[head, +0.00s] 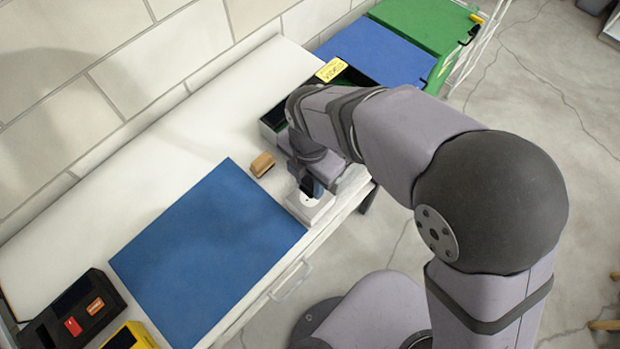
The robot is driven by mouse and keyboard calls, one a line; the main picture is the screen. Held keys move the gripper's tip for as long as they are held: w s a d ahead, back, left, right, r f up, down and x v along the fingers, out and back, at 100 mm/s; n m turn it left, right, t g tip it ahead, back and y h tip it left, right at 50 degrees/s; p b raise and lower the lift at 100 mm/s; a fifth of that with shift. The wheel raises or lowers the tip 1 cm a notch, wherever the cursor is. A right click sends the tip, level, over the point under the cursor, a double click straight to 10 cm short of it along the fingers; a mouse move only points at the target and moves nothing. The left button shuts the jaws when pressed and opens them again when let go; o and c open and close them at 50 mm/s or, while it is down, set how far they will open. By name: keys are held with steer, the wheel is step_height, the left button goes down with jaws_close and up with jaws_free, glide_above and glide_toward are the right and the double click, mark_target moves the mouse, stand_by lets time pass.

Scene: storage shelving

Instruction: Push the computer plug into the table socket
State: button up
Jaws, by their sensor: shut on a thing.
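The table socket is a white block with a light round face (309,203), standing near the front edge of the white table, by the right corner of the blue mat. My gripper (311,190) points down right over the socket. It is shut on a small dark piece that I take to be the computer plug; the jaws and my wrist hide most of it. I cannot tell whether the plug touches the socket or is inside it.
A blue mat (208,250) covers the table's middle. A small brown block (262,164) lies beside my wrist. A dark bin with a yellow label (331,69) stands behind my arm, with blue (375,55) and green (425,28) lids beyond. Black (72,318) and yellow (131,338) boxes sit lower left.

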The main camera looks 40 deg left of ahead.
mark_target(310, 191)
steer(key=shift+f+b, duration=1.35)
steer(key=shift+f, duration=0.45)
steer(key=shift+p, duration=0.75)
stand_by(1.0)
steer(key=shift+f+b, duration=0.4)
steer(key=shift+f, duration=0.2)
stand_by(0.5)
steer(key=o, duration=1.1)
steer(key=shift+r, duration=3.7)
